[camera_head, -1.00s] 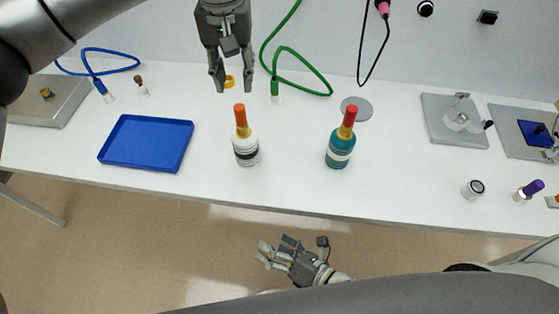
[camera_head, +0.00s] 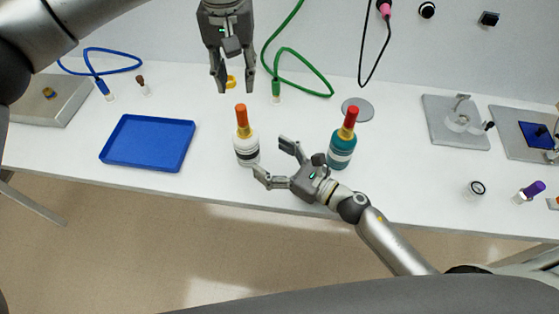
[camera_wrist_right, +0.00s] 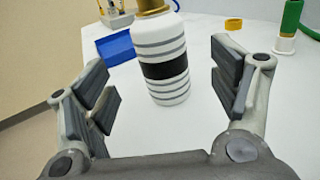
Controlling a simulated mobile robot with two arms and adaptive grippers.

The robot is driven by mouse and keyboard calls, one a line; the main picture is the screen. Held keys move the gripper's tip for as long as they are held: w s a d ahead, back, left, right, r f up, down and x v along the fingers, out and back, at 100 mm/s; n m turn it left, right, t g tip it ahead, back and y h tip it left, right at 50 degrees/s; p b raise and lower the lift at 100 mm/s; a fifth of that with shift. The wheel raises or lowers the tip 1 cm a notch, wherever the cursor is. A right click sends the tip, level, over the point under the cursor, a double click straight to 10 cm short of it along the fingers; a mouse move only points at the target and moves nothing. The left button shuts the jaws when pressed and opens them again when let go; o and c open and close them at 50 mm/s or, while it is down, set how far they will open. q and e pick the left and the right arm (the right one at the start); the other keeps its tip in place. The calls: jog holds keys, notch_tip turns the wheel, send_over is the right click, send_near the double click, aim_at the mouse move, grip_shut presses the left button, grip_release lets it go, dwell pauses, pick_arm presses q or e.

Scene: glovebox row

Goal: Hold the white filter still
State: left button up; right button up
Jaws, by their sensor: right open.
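The white filter (camera_head: 247,151) stands upright on the white table. It has dark and grey bands, a gold neck and an orange top. In the right wrist view the white filter (camera_wrist_right: 163,60) stands between the parted fingers, ahead of the palm, with a gap on each side; its top is out of that frame. My right gripper (camera_head: 271,160) is open, at the filter's right front side, fingers pointing toward it. My left gripper (camera_head: 235,88) is open and empty, pointing down, above and behind the filter in the head view.
A teal bottle (camera_head: 341,152) with a red top stands close behind my right gripper. A blue tray (camera_head: 148,143) lies to the left. A yellow ring (camera_head: 231,81) and a green cable (camera_head: 276,88) are behind. Small bottles and grey plates are at right.

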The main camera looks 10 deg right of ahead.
aim_at(246, 143)
jog(key=x, duration=0.8)
jog(key=shift+w+a+f, duration=0.1)
jog(key=shift+w+a, duration=0.1)
jog(key=shift+w, duration=0.05)
jog(key=shift+c, duration=0.5)
jog(key=c, duration=1.2)
